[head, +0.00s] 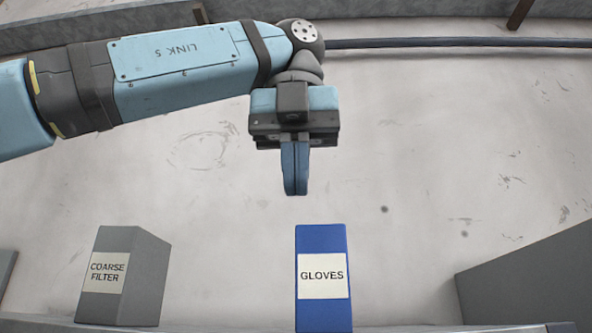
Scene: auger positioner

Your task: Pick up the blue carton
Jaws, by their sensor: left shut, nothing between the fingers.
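The blue carton (322,239) stands upright in the lower middle of the head view, with a pale label reading GLOVES on its front. My left gripper (295,193) hangs with its fingers pointing down, just above the carton's top in the picture and slightly left of its middle. Its fingers are shut together with nothing between them. A gap shows between the fingertips and the carton. The carton's lowest part is at the rail near the bottom of the picture. My right gripper is not in view.
A grey box (150,270) labelled COARSE FILTER stands to the left of the carton. A large grey block (535,280) is at the lower right. A dark pipe (450,43) runs along the back wall. Free room shows on both sides of the carton.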

